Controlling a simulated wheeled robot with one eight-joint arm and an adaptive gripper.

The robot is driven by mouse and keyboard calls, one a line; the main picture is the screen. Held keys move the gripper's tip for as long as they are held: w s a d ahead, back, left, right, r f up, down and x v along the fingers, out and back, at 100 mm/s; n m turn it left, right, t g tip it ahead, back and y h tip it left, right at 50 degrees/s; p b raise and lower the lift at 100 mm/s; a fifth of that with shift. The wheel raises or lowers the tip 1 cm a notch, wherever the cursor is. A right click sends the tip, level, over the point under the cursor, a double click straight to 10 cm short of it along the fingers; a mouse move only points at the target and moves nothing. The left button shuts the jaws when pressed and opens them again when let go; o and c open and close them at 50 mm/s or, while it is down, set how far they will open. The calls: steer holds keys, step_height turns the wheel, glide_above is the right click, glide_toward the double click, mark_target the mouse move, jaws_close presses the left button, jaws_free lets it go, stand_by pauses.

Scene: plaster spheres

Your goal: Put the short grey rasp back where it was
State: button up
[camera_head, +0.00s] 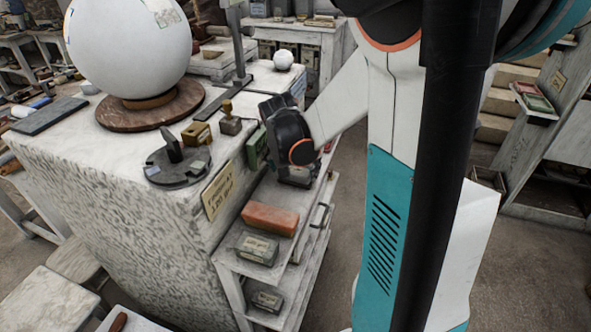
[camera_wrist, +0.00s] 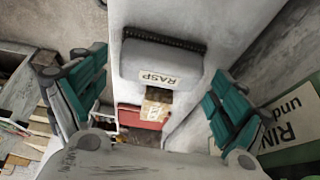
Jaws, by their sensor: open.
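A grey block labelled RASP (camera_wrist: 163,58) shows in the wrist view, with rounded corners and a dark toothed strip along its far edge. It lies on a pale shelf top, between the lines of my two teal fingers. My gripper (camera_wrist: 158,82) is open, with one finger to each side and nothing clearly held. In the head view my gripper (camera_head: 290,150) is at the far end of the side shelf (camera_head: 248,262), by the plaster plinth. The block there is mostly hidden by my gripper, and I cannot tell whether they touch.
A red-brown brick (camera_head: 270,218) and a grey labelled tin (camera_head: 256,248) lie nearer on the shelf; another tin (camera_head: 267,300) is below. The plinth top bears a white sphere (camera_head: 128,45) and a round dark stand (camera_head: 178,170). A green block (camera_head: 257,148) is close to my gripper.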

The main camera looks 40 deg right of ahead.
steer(key=p+v, duration=0.2)
steer(key=v, duration=0.7)
steer(key=shift+r+p, duration=0.2)
steer(key=shift+p, duration=0.2)
